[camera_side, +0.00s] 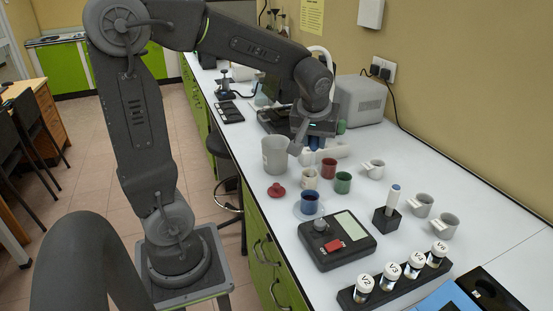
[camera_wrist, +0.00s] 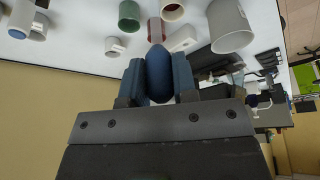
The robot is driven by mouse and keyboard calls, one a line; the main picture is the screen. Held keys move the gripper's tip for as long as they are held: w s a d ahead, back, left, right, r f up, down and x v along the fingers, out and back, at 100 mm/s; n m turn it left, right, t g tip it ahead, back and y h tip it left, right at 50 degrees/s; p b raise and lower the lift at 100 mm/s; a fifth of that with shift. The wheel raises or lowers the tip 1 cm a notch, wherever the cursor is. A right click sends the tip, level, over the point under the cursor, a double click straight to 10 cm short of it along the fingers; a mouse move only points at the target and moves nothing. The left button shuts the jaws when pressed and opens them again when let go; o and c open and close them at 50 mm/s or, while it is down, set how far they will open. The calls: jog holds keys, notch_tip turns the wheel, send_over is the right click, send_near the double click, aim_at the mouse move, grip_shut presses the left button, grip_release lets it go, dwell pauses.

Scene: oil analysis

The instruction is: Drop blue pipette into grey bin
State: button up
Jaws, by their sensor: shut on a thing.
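My gripper (camera_side: 312,143) is over the far part of the white bench in the side view, to the right of the grey bin. In the wrist view its blue-grey fingers (camera_wrist: 158,78) are shut on the dark blue bulb of the blue pipette (camera_wrist: 158,72). The lower part of the pipette is hard to make out in both views. The grey bin (camera_side: 274,156) stands upright on the bench as a tall open container. It also shows at the upper right of the wrist view (camera_wrist: 230,27). The pipette is apart from it.
Near the gripper stand a red cup (camera_side: 328,168), a green cup (camera_side: 343,183) and a cream cup (camera_side: 310,178). A blue cup (camera_side: 309,204), scale (camera_side: 336,246) and vial rack (camera_side: 395,278) are nearer. A grey box machine (camera_side: 360,101) stands behind.

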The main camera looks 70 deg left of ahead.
dwell(0.4)
jog(key=s+a+r, duration=0.1)
jog(key=a+r, duration=0.2)
jog(key=a, duration=1.9)
jog(key=shift+f, duration=2.95)
jog(key=o, duration=1.1)
jog(key=shift+r, duration=0.1)
